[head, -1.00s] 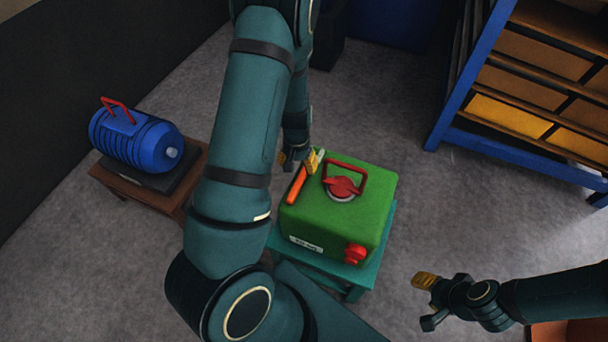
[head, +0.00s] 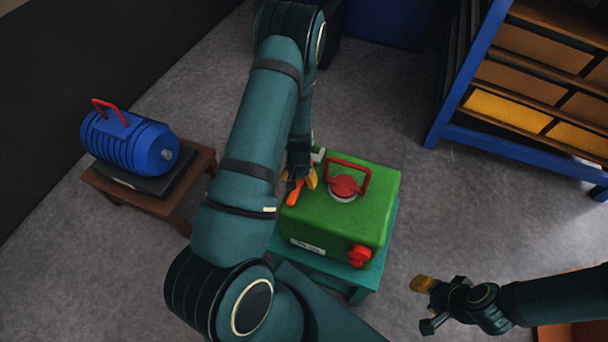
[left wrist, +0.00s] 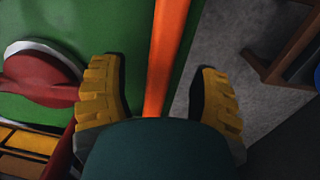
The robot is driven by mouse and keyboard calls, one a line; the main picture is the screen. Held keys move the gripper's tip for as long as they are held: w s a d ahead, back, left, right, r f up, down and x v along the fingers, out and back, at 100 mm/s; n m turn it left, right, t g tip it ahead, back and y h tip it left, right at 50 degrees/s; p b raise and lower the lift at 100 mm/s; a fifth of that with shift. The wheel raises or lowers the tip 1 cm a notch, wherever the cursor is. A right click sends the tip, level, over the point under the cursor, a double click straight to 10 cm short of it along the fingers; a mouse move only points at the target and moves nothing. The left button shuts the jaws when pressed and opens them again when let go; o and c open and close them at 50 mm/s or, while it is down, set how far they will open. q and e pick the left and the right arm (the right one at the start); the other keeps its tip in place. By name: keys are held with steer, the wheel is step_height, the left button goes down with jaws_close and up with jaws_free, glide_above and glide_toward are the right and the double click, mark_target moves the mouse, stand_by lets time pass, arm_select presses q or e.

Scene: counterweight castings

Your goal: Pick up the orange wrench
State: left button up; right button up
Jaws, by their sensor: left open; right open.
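The orange wrench (head: 294,196) lies on top of the green casting (head: 330,222), near its left edge in the head view. In the left wrist view its orange handle (left wrist: 166,58) runs between my two yellow finger pads. My left gripper (head: 301,181) is open over the wrench, with a pad on each side and a gap to the handle; its far end is hidden behind my wrist. My right gripper (head: 425,304) is open and empty, out over the floor at the lower right.
A red handle (head: 348,180) and a red knob (head: 360,256) stick out of the green casting, which sits on a teal stand (head: 372,276). A blue motor (head: 127,142) rests on a brown table (head: 150,205) at left. A blue-framed shelf (head: 470,145) stands at right.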

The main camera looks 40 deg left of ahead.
arm_select(q)
steer(key=shift+f, duration=0.9)
jaws_close()
steer(key=shift+r, duration=0.15)
